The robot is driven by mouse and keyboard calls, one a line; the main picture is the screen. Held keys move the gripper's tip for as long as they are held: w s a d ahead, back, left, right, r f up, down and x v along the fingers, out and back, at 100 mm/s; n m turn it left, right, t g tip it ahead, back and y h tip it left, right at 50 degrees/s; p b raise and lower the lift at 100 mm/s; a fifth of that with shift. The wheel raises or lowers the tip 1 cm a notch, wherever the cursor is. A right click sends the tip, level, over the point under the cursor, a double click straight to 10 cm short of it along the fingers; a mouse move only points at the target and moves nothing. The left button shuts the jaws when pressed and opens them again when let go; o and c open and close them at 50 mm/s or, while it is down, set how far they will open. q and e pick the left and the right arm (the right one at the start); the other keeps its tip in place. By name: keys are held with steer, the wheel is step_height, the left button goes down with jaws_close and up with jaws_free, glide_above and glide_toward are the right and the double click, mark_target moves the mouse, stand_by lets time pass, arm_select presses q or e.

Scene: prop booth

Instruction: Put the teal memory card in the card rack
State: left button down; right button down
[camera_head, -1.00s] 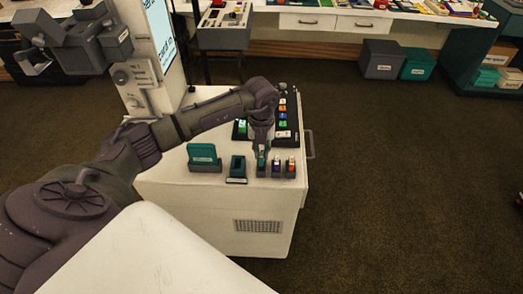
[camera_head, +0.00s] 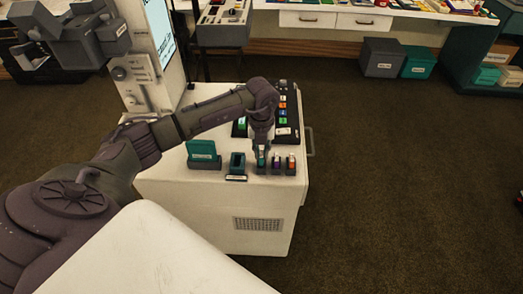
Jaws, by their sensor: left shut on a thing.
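My left gripper (camera_head: 261,148) points down over the front of the white cabinet top, shut on the small teal memory card (camera_head: 261,157). The card is upright at the left end of a short row of dark holders that looks like the card rack (camera_head: 276,171). The holders beside it carry a purple card (camera_head: 276,159) and an orange card (camera_head: 291,160). The fingers hide part of the teal card, and I cannot tell how deep it sits in its holder. My right gripper is not in view.
A dark teal open stand (camera_head: 237,166) and a larger teal block (camera_head: 202,152) stand left of the row. A black panel with coloured pieces (camera_head: 283,108) lies behind my gripper. The white cabinet (camera_head: 210,198) has a handle at its right side.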

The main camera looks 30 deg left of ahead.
arm_select(q)
steer(key=shift+f, duration=0.15)
steer(key=shift+f+b, duration=0.4)
steer(key=shift+f, duration=0.05)
steer(key=c, duration=1.1)
jaws_free()
steer(key=shift+r, duration=0.1)
steer(key=shift+r+p, duration=2.65)
steer(key=shift+r, duration=0.8)
